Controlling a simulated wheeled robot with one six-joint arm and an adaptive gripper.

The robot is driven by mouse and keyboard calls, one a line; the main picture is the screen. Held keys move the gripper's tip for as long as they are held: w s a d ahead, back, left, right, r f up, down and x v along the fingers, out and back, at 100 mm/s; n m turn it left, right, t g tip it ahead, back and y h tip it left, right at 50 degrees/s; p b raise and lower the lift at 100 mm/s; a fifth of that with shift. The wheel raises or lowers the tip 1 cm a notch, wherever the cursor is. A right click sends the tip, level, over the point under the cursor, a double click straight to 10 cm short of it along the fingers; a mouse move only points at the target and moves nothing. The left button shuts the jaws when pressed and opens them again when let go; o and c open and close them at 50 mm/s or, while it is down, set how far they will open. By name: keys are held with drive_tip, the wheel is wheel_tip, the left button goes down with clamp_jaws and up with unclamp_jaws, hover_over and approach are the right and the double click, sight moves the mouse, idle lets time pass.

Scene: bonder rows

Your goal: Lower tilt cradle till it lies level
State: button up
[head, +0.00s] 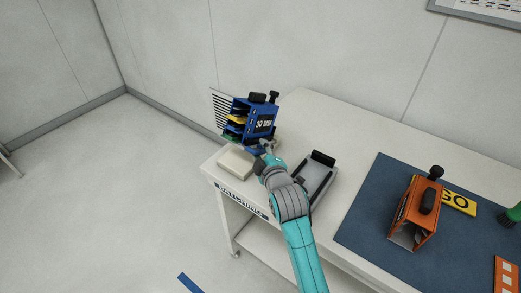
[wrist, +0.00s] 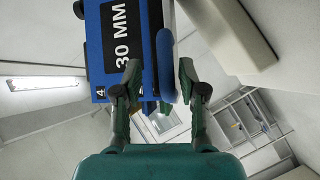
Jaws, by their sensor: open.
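My gripper (head: 264,148) is at the left end of the white table, close against the near side of a blue slotted box marked 30 MM (head: 265,124). In the wrist view my gripper (wrist: 158,88) is open, its two fingers on either side of a blue rounded bar (wrist: 166,65) beside the box; I cannot tell whether they touch it. The blue box (wrist: 120,40) looks tilted and has colored layers in its open side. A grey tray-like frame with black rails (head: 313,182) lies on the table to the right of my arm. I cannot tell for sure which part is the tilt cradle.
A pale block (head: 236,163) lies at the table's left corner. A blue mat (head: 370,222) covers the right part, with an orange box (head: 413,212) and a yellow sign (head: 459,202) on it. The white table (head: 300,110) is bare at the back; the floor on the left is clear.

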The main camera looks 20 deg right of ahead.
drive_tip(key=shift+w+f, duration=0.15)
drive_tip(key=shift+w, duration=0.4)
clamp_jaws()
drive_tip(key=shift+s+a+f+n+t, duration=0.15)
drive_tip(key=shift+f+n+t, duration=0.05)
drive_tip(key=shift+f, duration=0.2)
drive_tip(key=shift+s+a+f+n+t, duration=0.1)
drive_tip(key=shift+a+f+n+t, duration=0.1)
drive_tip(key=shift+f, duration=0.2)
unclamp_jaws()
drive_tip(key=shift+s, duration=0.1)
